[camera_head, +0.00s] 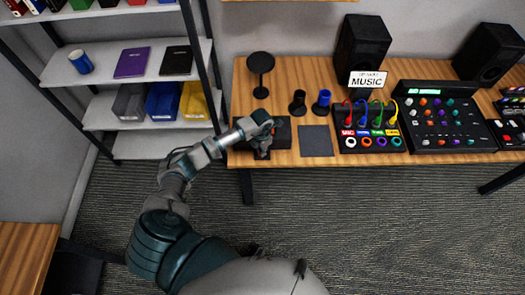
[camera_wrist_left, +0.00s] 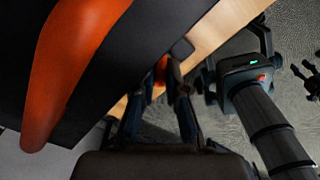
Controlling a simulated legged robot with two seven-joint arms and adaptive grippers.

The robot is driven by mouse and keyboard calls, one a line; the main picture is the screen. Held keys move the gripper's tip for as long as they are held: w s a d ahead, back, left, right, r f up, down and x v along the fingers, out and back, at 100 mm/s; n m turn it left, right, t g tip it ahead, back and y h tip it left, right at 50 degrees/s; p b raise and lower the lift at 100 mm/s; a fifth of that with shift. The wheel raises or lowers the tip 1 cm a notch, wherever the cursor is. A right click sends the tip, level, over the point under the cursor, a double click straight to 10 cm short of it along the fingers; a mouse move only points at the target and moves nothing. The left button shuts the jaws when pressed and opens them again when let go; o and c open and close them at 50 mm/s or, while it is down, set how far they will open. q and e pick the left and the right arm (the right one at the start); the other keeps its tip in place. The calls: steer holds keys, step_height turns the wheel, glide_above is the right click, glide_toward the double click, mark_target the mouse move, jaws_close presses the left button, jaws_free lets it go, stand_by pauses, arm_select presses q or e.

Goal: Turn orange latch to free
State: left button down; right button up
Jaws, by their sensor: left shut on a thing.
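My left gripper (camera_head: 263,138) is over the black box at the left part of the wooden table in the head view. In the left wrist view its two fingers (camera_wrist_left: 164,76) are closed around a small orange part (camera_wrist_left: 162,69), which looks like the orange latch and is mostly hidden by the fingers. A large, tapered orange piece (camera_wrist_left: 72,60) lies close to the camera on the dark box (camera_wrist_left: 135,50). I cannot tell how the two orange parts join. A dark gripper-like part (camera_wrist_left: 245,70) with a green light, apparently my right, shows apart at the right.
On the wooden table (camera_head: 420,158) are a black stand (camera_head: 260,68), two small holders, a grey pad (camera_head: 315,140), a cable panel (camera_head: 372,143) and a mixer (camera_head: 436,120). Shelves (camera_head: 125,70) with colored bins stand left. Bare floor lies in front.

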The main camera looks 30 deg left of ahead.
arm_select(q)
steer(key=m+b, duration=0.1)
steer(key=m, duration=0.3)
steer(key=shift+a+f+b, duration=0.2)
steer(key=shift+b, duration=0.2)
steer(key=shift+m+b, duration=0.55)
steer(key=shift+m, duration=0.75)
arm_select(e)
steer(key=w+r, duration=0.4)
steer(key=w, duration=0.1)
steer(key=shift+w+a+r, duration=0.2)
steer(key=shift+a+r, duration=0.15)
steer(key=shift+a, duration=0.1)
arm_select(q)
steer(key=shift+r, duration=0.1)
steer(key=c, duration=1.5)
jaws_free()
arm_select(e)
steer(key=shift+a+r, duration=0.1)
arm_select(q)
steer(key=shift+r, duration=0.1)
